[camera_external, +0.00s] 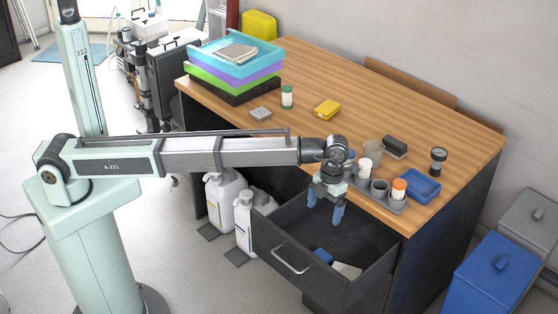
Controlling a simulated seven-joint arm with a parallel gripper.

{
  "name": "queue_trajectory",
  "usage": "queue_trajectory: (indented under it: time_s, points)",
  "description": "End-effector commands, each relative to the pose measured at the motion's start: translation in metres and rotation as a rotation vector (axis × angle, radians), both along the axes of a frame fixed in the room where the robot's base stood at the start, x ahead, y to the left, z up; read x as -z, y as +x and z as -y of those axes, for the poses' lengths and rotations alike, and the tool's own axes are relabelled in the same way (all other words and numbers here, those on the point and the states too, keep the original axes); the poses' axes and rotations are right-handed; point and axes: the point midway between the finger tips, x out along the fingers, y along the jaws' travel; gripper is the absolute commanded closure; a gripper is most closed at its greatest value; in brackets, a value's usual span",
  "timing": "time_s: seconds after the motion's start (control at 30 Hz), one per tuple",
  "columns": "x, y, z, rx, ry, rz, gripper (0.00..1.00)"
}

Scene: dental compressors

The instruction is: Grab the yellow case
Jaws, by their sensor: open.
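A small yellow case (327,109) lies flat on the wooden desk, near the middle of the desktop. My gripper (324,212) points down with its blue fingers apart and nothing between them. It hangs over the open desk drawer (365,278), in front of the desktop and well apart from the yellow case. A larger yellow object (259,26) stands behind the far left end of the desk, partly hidden.
A grey tray (398,207) with cups and bottles and a blue container (421,186) stand near my wrist. A green-labelled bottle (287,97) stands left of the case. Stacked coloured trays (234,72) fill the far left.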

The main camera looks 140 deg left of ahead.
Motion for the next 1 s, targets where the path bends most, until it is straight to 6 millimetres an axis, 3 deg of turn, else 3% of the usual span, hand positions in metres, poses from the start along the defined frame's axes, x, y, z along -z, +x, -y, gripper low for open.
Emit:
queue_trajectory:
  time_s: [0.03,0.2,0.6,0.67,1.0]
  points:
    - [-0.025,0.002,-0.002,-0.001,0.004,0.004,0.04]
    - [-0.092,0.002,-0.001,0.0,0.002,0.003,0.04]
    - [-0.188,0.001,-0.001,0.0,0.001,0.001,0.04]
    - [-0.2,0.001,-0.001,0.0,0.0,0.001,0.04]
    - [-0.198,-0.026,-0.053,-0.371,0.027,-0.037,0.04]
